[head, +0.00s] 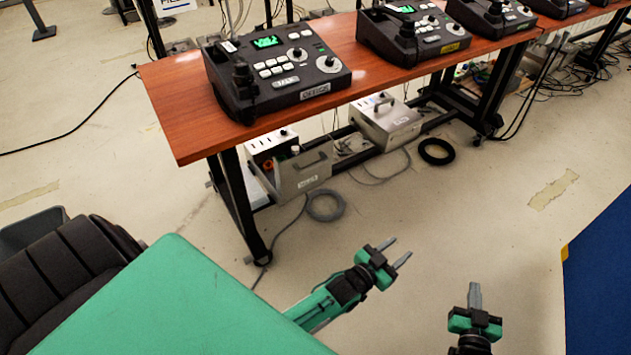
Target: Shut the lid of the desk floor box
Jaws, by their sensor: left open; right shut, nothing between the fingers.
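A grey metal floor box (304,180) stands on the floor under the near end of the wooden desk. Its panel with a handle and a white label is swung out, and the dark inside with a small orange part shows behind it. A second grey floor box (388,122) stands further right and looks shut, with its handle on top. My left gripper (399,250) is open and empty over the floor, right of and nearer than the first box. My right gripper (475,292) is shut and empty further right, away from both boxes.
The wooden desk (180,130) carries several black phone consoles, one (275,75) above the open box. A dark desk leg (240,205) stands left of it. Coiled cable (326,207) and a black ring (436,152) lie on the floor. A blue panel (600,260) stands right.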

